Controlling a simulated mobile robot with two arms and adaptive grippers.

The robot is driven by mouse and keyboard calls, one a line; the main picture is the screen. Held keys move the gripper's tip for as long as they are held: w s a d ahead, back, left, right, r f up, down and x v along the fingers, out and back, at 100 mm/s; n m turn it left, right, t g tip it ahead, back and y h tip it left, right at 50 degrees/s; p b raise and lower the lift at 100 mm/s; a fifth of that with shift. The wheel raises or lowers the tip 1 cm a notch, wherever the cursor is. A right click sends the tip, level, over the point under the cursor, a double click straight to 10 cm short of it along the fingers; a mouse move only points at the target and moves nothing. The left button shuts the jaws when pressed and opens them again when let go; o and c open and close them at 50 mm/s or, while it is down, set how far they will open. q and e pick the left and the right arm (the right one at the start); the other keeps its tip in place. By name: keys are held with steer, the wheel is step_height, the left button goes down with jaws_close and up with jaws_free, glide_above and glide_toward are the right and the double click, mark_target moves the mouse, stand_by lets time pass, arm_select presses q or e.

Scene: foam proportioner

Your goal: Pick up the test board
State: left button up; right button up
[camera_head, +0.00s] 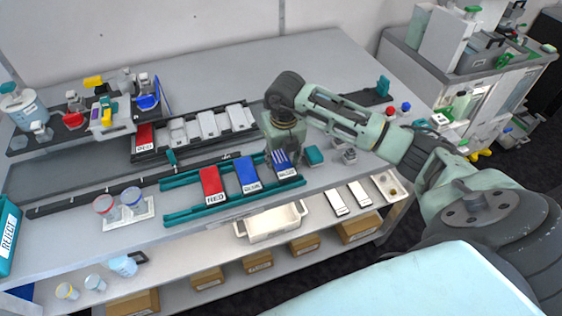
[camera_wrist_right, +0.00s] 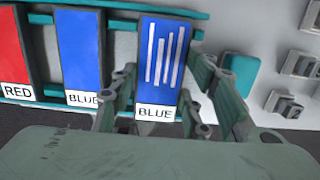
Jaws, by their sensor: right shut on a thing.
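The test board appears to be the blue board with white stripes (camera_head: 287,171), labelled BLUE, at the right end of the teal rack (camera_head: 228,203). In the right wrist view this striped board (camera_wrist_right: 163,60) lies between my fingers, with its label toward me. My right gripper (camera_head: 283,158) comes down over the board's far part from above and is shut on it. The board still looks in line with the rack; I cannot tell whether it is lifted. A red board (camera_head: 212,183) and a plain blue board (camera_head: 247,175) lie to its left. My left gripper is out of view.
A teal block (camera_head: 314,156) and small grey parts (camera_head: 348,155) stand close to the right of the gripper. A black tray (camera_head: 148,152) with a red board and grey pieces is behind. Two white boards (camera_head: 337,202) lie to the right. Cups (camera_head: 104,206) stand left.

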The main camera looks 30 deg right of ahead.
steer(key=r, duration=0.1)
steer(key=r+b, duration=0.1)
steer(key=shift+s+d+r, duration=0.2)
steer(key=shift+d+r, duration=0.1)
steer(key=shift+r, duration=0.05)
steer(key=s+d+r+b, duration=0.4)
steer(key=s+d+r, duration=0.2)
steer(key=s, duration=0.3)
steer(key=shift+r, duration=0.4)
stand_by(0.3)
